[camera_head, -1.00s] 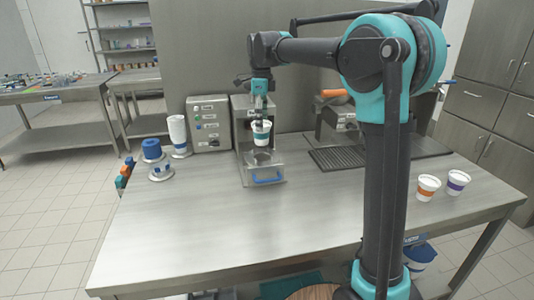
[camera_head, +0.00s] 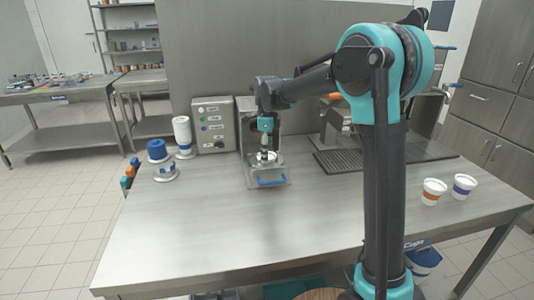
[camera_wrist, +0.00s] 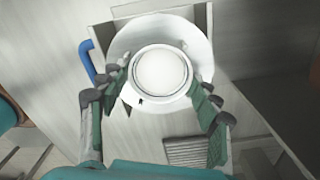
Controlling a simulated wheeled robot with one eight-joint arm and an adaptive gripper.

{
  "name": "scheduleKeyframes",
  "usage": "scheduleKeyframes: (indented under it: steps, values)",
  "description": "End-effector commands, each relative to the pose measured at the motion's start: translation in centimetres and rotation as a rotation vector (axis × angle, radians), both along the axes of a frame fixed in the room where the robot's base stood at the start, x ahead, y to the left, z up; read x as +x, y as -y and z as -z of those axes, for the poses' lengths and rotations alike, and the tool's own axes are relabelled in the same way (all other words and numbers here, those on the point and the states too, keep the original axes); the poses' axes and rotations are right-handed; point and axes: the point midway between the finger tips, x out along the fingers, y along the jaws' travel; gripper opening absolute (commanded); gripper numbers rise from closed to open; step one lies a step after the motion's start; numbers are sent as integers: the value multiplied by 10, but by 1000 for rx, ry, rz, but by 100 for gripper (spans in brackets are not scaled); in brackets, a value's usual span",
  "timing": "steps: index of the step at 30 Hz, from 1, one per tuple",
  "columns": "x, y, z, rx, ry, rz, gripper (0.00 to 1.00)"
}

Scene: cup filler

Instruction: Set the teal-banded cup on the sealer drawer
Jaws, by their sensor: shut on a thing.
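The cup (camera_wrist: 160,72) shows from above in the wrist view as a round white rim with a pale inside; its band is hidden from there. My gripper (camera_wrist: 158,92) is shut on it, one finger on each side. The cup is over the pale round seat (camera_wrist: 205,50) of the sealer drawer; I cannot tell whether its base touches. In the head view my gripper (camera_head: 265,152) points down over the drawer (camera_head: 255,179), which sticks out of the sealer with its blue handle (camera_head: 272,182) in front. My gripper mostly hides the cup there.
An orange-banded cup (camera_head: 433,192) and a purple-banded cup (camera_head: 463,187) stand at the right of the table. The front of the table (camera_head: 190,230) is clear.

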Motion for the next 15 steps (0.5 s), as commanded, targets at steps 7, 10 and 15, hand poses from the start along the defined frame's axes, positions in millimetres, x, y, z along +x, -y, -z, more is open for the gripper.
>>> scheduleKeyframes:
  steps: [7, 10, 15]
  values:
    - [0, 0, 3, 0, 0, 0, 66]
    - [0, 0, 2, 0, 0, 0, 79]
    - [0, 0, 2, 0, 0, 0, 83]
